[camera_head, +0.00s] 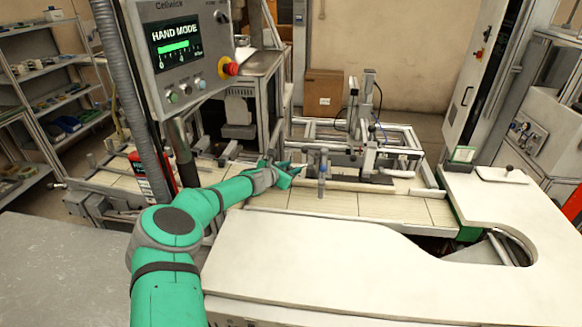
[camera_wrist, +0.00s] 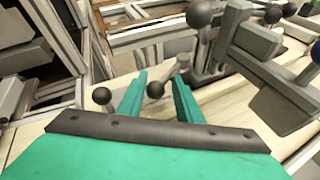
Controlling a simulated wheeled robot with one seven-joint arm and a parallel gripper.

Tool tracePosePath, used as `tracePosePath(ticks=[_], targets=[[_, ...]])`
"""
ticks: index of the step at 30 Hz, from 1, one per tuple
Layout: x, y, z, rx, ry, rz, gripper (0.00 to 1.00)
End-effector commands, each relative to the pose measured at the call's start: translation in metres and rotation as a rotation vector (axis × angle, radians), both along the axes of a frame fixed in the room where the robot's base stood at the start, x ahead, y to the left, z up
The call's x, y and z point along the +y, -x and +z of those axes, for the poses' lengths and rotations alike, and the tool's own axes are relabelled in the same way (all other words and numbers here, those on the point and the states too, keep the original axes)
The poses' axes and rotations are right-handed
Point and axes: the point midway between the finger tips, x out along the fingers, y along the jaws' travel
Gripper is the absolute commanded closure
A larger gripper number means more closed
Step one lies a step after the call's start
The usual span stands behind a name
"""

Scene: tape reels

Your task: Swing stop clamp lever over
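My gripper (camera_head: 287,172) is over the pale conveyor bed, left of the clamp gear in the head view. In the wrist view its green fingers (camera_wrist: 160,78) are apart, with a dark ball knob (camera_wrist: 155,89) showing between them. A gap shows on each side of the knob, so it does not look gripped. Another ball knob (camera_wrist: 101,96) is left of the left finger. A larger ball-ended lever (camera_wrist: 200,14) rises beyond the fingertips beside a grey clamp block (camera_wrist: 255,42). No label shows which knob belongs to the stop clamp lever.
A control panel (camera_head: 182,60) reading HAND MODE stands at upper left. A metal gantry (camera_head: 366,115) rises behind the conveyor bed (camera_head: 400,208). A slim upright part (camera_head: 322,178) stands just right of my gripper. The white worktop (camera_head: 320,250) in front is bare.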

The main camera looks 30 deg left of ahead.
Motion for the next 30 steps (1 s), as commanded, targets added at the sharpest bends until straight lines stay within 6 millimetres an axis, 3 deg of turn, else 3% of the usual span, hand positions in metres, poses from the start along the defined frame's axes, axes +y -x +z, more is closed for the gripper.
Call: tracePosePath(ticks=[5,11,19,30], targets=[[-0.001,-0.001,0.028,-0.004,-0.004,-0.003,0.70],[-0.010,0.016,0.051,-0.004,0.001,-0.004,0.70],[-0.025,0.044,0.089,-0.003,-0.002,-0.006,0.70],[-0.050,0.094,0.113,-0.002,-0.001,-0.005,0.70]])
